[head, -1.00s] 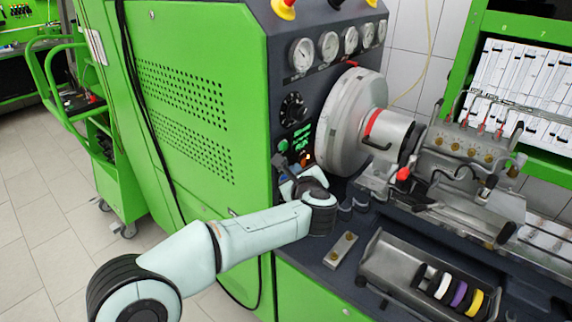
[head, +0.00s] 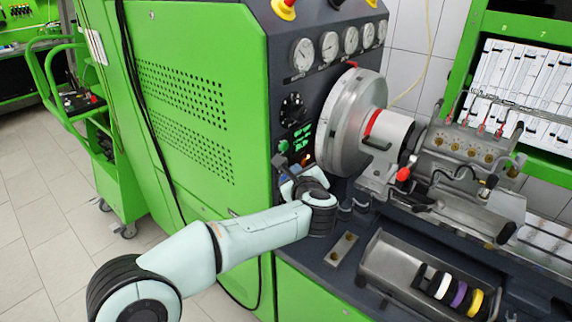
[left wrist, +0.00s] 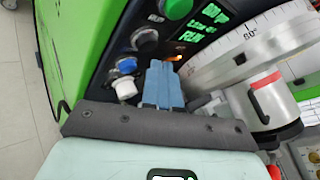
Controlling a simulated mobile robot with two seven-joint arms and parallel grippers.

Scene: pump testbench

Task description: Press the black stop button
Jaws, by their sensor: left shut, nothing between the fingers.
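The black button (left wrist: 145,40) shows in the left wrist view on the dark control panel, between a green button (left wrist: 177,8) and a blue button (left wrist: 127,66). My left gripper (left wrist: 161,68) is shut and empty. Its blue-grey fingertips appear just below and right of the black button in that view. Whether they touch the panel I cannot tell. My right gripper is not in view.
A white knob (left wrist: 125,88) sits below the blue button. A lit green display (head: 302,137) is beside the buttons. The large metal disc (head: 345,120) stands close right of the gripper. A tray with coloured rings (head: 458,293) is at lower right.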

